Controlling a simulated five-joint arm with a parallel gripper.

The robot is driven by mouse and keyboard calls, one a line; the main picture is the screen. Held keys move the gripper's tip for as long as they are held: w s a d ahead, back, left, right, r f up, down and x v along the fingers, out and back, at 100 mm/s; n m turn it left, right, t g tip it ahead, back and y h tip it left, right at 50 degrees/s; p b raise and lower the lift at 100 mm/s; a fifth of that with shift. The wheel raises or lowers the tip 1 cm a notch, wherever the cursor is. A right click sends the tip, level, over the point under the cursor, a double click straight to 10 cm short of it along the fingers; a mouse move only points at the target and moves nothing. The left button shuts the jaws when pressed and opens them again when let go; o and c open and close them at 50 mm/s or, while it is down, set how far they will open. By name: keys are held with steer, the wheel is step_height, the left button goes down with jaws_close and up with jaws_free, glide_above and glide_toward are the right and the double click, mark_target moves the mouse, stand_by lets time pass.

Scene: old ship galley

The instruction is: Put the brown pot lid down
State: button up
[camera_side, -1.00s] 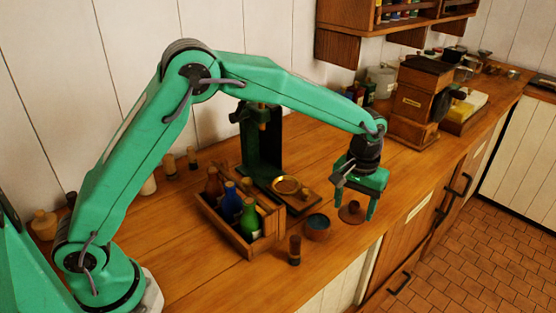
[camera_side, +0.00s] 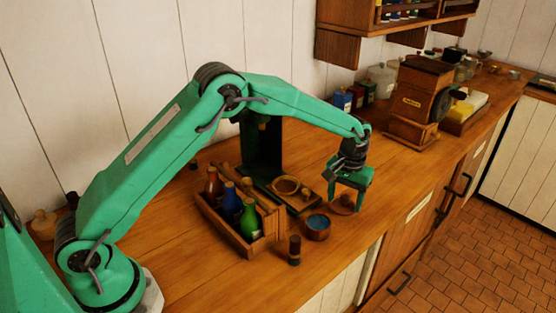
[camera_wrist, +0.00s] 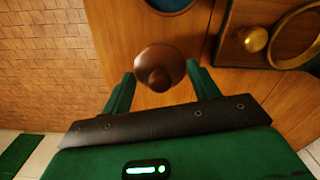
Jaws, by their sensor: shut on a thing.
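The brown pot lid (camera_side: 343,205) is round and dark, with a knob on top. My gripper (camera_side: 345,208) points down over the counter, with one finger on each side of the lid. In the wrist view the lid (camera_wrist: 160,60) sits between the two green fingertips (camera_wrist: 160,74), knob towards the camera, and my gripper is shut on it. The lid looks level and low over the wooden counter; whether its underside touches the wood I cannot tell. A small brown pot with a blue inside (camera_side: 317,228) stands just left of the lid.
A balance plate with a brass ring (camera_side: 287,187) is close behind on the left. A wooden crate of bottles (camera_side: 233,240) and a dark shaker (camera_side: 294,250) stand further left. The counter's front edge is near; bare wood (camera_side: 395,185) lies to the right.

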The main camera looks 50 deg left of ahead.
mark_target(344, 205)
steer(key=shift+f, duration=1.7)
steer(key=shift+f, duration=0.15)
steer(key=o, duration=1)
steer(key=shift+c, duration=0.2)
step_height(344, 205, up, 12)
steer(key=shift+f, duration=0.1)
steer(key=shift+r, duration=0.3)
steer(key=shift+s, duration=0.1)
